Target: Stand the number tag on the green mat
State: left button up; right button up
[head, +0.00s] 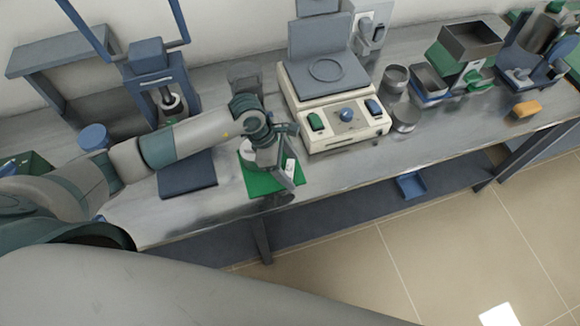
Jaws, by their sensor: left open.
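The green mat (258,184) lies on the metal bench near its front edge, left of the cream balance-like device. My left gripper (283,178) reaches in from the left and is over the mat, with its fingers open and pointing down. A small white piece with a dark mark, apparently the number tag (290,167), shows at the fingers over the right part of the mat. Whether it touches the mat or stands upright is hard to tell. The gripper hides much of the mat. My right gripper is not in view.
A dark blue flat pad (187,175) lies left of the mat. The cream device (345,137) with knobs stands to the right. The front strip of bench right of the mat is clear.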

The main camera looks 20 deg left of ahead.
pick_arm(q)
jog(key=b+v, duration=0.4)
jog(key=v, duration=0.7)
jog(key=shift+r, duration=0.25)
jog(key=shift+s+f, duration=0.1)
jog(key=shift+s, duration=0.1)
